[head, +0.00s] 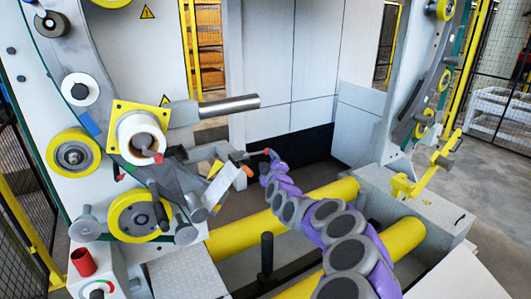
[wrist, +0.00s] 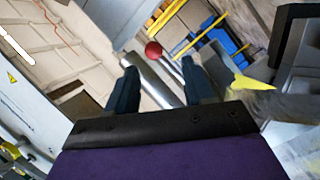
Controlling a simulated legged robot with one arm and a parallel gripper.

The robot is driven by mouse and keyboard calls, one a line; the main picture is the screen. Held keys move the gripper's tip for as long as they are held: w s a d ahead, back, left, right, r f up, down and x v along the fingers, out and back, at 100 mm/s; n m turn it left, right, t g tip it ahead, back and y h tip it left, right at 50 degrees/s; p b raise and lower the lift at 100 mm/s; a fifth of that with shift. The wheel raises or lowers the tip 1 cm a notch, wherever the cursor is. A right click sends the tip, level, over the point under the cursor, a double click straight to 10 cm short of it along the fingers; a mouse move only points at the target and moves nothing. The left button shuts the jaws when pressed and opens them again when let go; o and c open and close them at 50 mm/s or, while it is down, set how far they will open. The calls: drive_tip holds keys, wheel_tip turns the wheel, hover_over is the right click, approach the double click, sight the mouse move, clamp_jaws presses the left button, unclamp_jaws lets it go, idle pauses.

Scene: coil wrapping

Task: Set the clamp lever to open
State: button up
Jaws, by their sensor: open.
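A lever with a red ball knob (wrist: 153,50) shows in the wrist view. The ball sits beyond my fingertips, and its thin rod runs down to the right, toward the right finger. My gripper (wrist: 160,78) is open, with its two dark fingers apart and nothing clamped between them. In the head view my gripper (head: 258,157) is at the end of my purple arm, beside the machine's clamp mechanism (head: 218,180). Small red and orange tips show near it there. I cannot tell which of them is the lever's knob.
A white tape roll on a yellow plate (head: 138,133) and a steel shaft (head: 228,105) stand left of my gripper. Yellow rollers (head: 248,231) lie below. The curved machine frame (head: 92,65) rises at the left. Open space lies behind, before grey panels (head: 310,60).

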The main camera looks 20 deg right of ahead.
sight(267, 149)
drive_tip(key=w, duration=0.2)
drive_tip(key=w+d, duration=0.1)
drive_tip(key=w, duration=0.1)
drive_tip(key=w+d+b, duration=0.1)
drive_tip(key=w, duration=0.1)
drive_tip(key=shift+w, duration=0.2)
drive_tip(key=shift+w+a+r, duration=0.15)
drive_tip(key=shift+w+a, duration=0.15)
drive_tip(key=shift+w, duration=0.25)
drive_tip(key=shift+w+d, duration=0.1)
drive_tip(key=shift+w, duration=0.15)
drive_tip(key=shift+w+d, duration=0.3)
drive_tip(key=shift+d, duration=0.5)
drive_tip(key=shift+a, duration=0.45)
drive_tip(key=shift+c, duration=0.2)
drive_tip(key=shift+a, duration=0.3)
drive_tip(key=shift+c, duration=1.4)
drive_tip(key=shift+d, duration=0.35)
clamp_jaws()
